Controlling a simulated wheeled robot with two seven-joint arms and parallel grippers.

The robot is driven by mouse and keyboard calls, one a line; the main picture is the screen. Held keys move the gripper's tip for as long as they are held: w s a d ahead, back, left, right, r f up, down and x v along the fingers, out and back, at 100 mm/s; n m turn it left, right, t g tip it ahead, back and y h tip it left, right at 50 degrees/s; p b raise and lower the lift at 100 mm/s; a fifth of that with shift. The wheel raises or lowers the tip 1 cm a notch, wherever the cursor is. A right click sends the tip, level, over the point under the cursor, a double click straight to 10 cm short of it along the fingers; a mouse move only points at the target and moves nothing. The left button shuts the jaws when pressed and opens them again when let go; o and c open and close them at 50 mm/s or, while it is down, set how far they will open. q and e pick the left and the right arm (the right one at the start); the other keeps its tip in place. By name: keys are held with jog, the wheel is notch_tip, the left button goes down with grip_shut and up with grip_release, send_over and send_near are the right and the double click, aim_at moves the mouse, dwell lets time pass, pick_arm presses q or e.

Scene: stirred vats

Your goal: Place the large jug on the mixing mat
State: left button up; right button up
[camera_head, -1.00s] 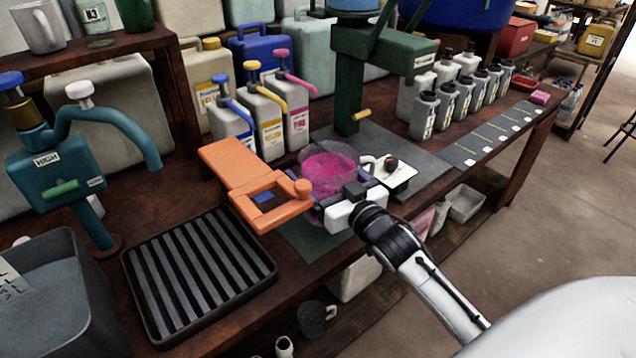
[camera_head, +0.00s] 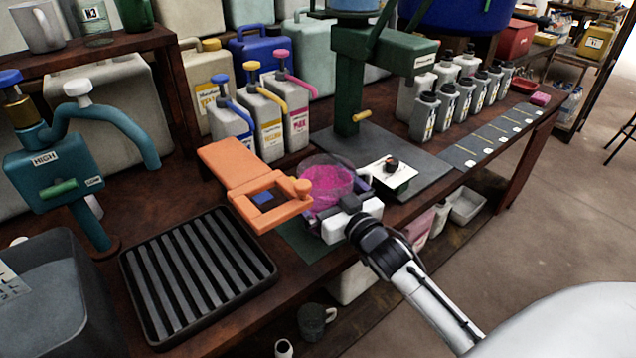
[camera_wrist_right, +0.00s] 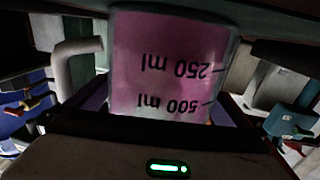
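The large jug (camera_head: 328,185) is clear, holds pink liquid and stands upright near the bench's front edge. My right gripper (camera_head: 345,212) reaches in from the right front and is shut on it. In the right wrist view the jug (camera_wrist_right: 168,65) shows upside down between the fingers, with 250 ml and 500 ml marks. A dark green mat (camera_head: 302,241) lies below and to the left of the jug, partly hidden; I take it as the mixing mat. I cannot tell whether the jug touches it. My left gripper is out of view.
An orange frame (camera_head: 240,175) stands close at the jug's left. A white plate with a dark knob (camera_head: 392,172) is at its right. Behind are a green stand (camera_head: 350,90) and several bottles. A black ribbed tray (camera_head: 197,275) lies front left.

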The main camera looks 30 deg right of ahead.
aim_at(336, 195)
jog(key=shift+r, duration=0.2)
jog(key=s, duration=1.2)
jog(key=shift+a+p, duration=0.3)
jog(key=shift+p, duration=0.1)
